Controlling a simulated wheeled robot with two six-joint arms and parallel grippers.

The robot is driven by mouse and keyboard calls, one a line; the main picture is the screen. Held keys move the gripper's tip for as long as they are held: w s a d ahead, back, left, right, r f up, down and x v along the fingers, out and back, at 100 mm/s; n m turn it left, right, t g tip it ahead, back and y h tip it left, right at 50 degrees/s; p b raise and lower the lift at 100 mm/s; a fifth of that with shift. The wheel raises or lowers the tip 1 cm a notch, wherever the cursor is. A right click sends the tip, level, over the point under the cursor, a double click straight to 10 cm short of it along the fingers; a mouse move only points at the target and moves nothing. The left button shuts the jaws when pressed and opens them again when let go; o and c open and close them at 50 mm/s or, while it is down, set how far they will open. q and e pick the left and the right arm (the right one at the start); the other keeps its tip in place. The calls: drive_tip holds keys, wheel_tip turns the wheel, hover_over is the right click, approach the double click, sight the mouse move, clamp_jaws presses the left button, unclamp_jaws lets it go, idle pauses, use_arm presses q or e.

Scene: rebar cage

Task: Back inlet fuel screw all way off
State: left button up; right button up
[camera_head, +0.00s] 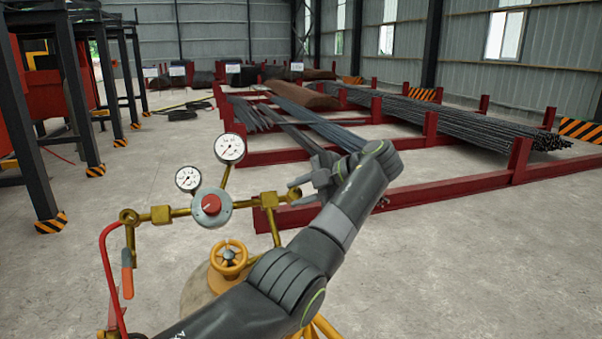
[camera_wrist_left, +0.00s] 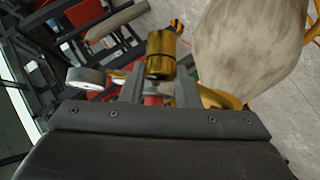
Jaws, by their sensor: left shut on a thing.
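A brass regulator with a red centre knob (camera_head: 211,204) stands in front of me, with two white dial gauges (camera_head: 230,148) above it. Its brass inlet fitting (camera_head: 268,200) reaches right toward my left gripper (camera_head: 294,192). In the left wrist view, a brass cylindrical piece (camera_wrist_left: 163,50), which looks like the inlet fuel screw, sits between the fingers of my left gripper (camera_wrist_left: 160,82). The gripper is shut on it. In the head view the fingers partly cover the screw, so I cannot tell how far its thread is engaged. My right gripper is out of view.
A yellow valve wheel (camera_head: 229,258) and a pale cylinder top sit below the regulator. A red hose (camera_head: 107,270) hangs at its left. Red racks (camera_head: 480,184) with rebar stand behind my gripper. Open concrete floor lies at the right.

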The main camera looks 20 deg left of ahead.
use_arm(q)
drive_tip(key=n+p, duration=0.1)
drive_tip(key=p, duration=0.1)
drive_tip(key=n+h+p, duration=0.1)
drive_tip(key=p, duration=0.1)
drive_tip(key=shift+a+r+g, duration=0.1)
drive_tip(key=shift+r+g, duration=0.25)
drive_tip(key=shift+g, duration=0.05)
drive_tip(key=shift+f+n+h+p, duration=0.1)
drive_tip(key=shift+n+h+p, duration=0.5)
drive_tip(key=shift+n+p, duration=0.45)
drive_tip(key=shift+f+g+h+p, duration=0.1)
drive_tip(key=shift+g+h+p, duration=0.2)
drive_tip(key=shift+p, duration=0.15)
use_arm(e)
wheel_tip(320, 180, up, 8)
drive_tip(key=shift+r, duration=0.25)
use_arm(q)
drive_tip(key=shift+f+n, duration=0.1)
drive_tip(key=shift+n, duration=0.15)
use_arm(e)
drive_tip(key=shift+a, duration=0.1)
use_arm(q)
drive_tip(key=o, duration=0.7)
drive_tip(key=shift+w+a, duration=0.1)
drive_tip(key=shift+w, duration=0.05)
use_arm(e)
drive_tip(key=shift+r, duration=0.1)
